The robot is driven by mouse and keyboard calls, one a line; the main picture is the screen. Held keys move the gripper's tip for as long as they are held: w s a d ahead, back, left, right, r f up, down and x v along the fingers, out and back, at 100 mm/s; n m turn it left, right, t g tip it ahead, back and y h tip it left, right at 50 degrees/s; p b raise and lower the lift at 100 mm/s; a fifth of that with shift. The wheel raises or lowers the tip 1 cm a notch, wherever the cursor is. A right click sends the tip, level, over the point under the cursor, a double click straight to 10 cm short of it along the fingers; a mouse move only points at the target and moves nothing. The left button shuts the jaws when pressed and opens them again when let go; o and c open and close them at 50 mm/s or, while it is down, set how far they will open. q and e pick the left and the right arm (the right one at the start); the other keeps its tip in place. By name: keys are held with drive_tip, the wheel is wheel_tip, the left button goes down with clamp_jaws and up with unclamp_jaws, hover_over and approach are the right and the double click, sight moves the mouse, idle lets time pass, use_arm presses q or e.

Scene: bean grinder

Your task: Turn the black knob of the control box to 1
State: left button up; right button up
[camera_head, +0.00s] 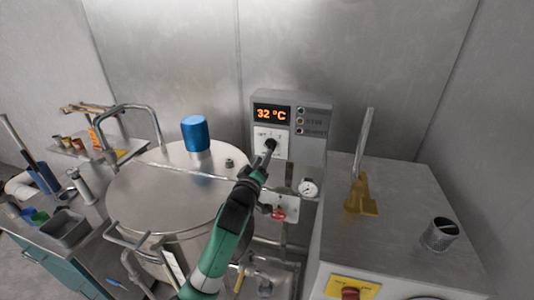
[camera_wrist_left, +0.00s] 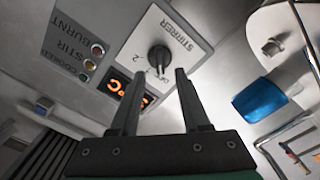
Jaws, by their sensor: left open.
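The grey control box (camera_head: 318,97) is mounted on the back wall and shows "32 °C" in orange. Its white dial plate, labelled STIRRER, carries the black knob (camera_head: 270,143), partly covered by my left gripper (camera_head: 266,152). The "1" mark is not readable.
A steel kettle (camera_head: 150,200) with a blue cylinder (camera_head: 196,134) on its lid stands left of my arm. A pressure gauge (camera_head: 309,188) and red valve handle (camera_head: 278,213) sit below the box. A steel cabinet (camera_head: 395,235) with a metal cup (camera_head: 439,235) stands right.

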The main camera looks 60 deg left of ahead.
sight(270, 146)
use_arm(q)
drive_tip(key=x, duration=0.5)
clamp_jaws()
